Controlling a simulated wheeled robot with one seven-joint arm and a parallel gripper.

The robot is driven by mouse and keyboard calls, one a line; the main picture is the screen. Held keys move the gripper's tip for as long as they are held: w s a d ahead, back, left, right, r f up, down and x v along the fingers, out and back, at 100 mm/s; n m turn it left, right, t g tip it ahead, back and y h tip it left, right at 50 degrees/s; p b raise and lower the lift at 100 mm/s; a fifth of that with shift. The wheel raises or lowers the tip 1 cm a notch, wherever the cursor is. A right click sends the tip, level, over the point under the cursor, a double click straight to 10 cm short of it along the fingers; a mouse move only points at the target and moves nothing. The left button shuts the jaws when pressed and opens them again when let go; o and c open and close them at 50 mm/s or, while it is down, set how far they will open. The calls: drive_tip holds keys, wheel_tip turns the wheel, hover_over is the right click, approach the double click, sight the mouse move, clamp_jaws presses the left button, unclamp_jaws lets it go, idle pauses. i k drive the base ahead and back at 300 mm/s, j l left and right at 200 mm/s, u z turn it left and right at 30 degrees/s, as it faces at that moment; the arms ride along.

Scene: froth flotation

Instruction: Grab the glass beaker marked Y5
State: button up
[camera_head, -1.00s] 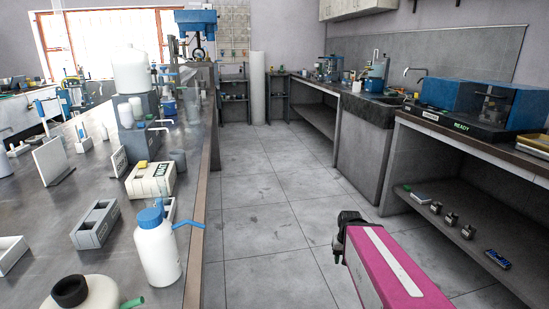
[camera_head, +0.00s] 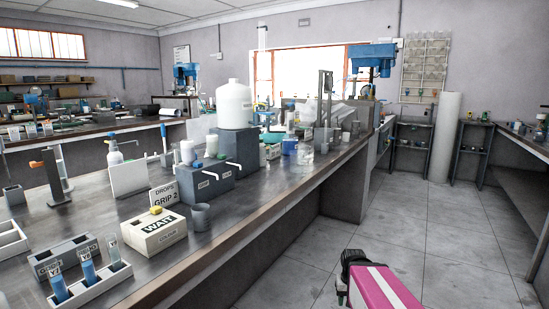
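No marking Y5 can be read on any vessel in view. Small clear glass vessels (camera_head: 31,130), some with bluish contents, stand on the far left bench, too small to read. Several glass tubes with blue liquid (camera_head: 88,271) stand in a light rack at the lower left. A grey cup (camera_head: 200,217) stands on the near bench beside the box marked WAIT. My gripper (camera_head: 346,285) is a dark shape at the end of my pink arm, low over the floor to the right of the bench. It is apart from all glassware, and its fingers are not clear.
The long dark bench (camera_head: 245,208) carries a WAIT box (camera_head: 152,232), a sign reading DROPS GRIP 2 (camera_head: 164,195), grey blocks and a big white container (camera_head: 234,106). The tiled floor (camera_head: 420,225) right of it is clear. Another bench edge is at far right.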

sight(296, 157)
drive_tip(key=i+l+u, duration=0.45)
drive_tip(key=l, duration=0.2)
drive_tip(key=l+u, duration=0.2)
drive_tip(key=l, duration=0.15)
drive_tip(key=i+l+u, duration=0.1)
drive_tip(key=l+u, duration=0.35)
drive_tip(key=l, duration=0.3)
drive_tip(key=i, duration=0.05)
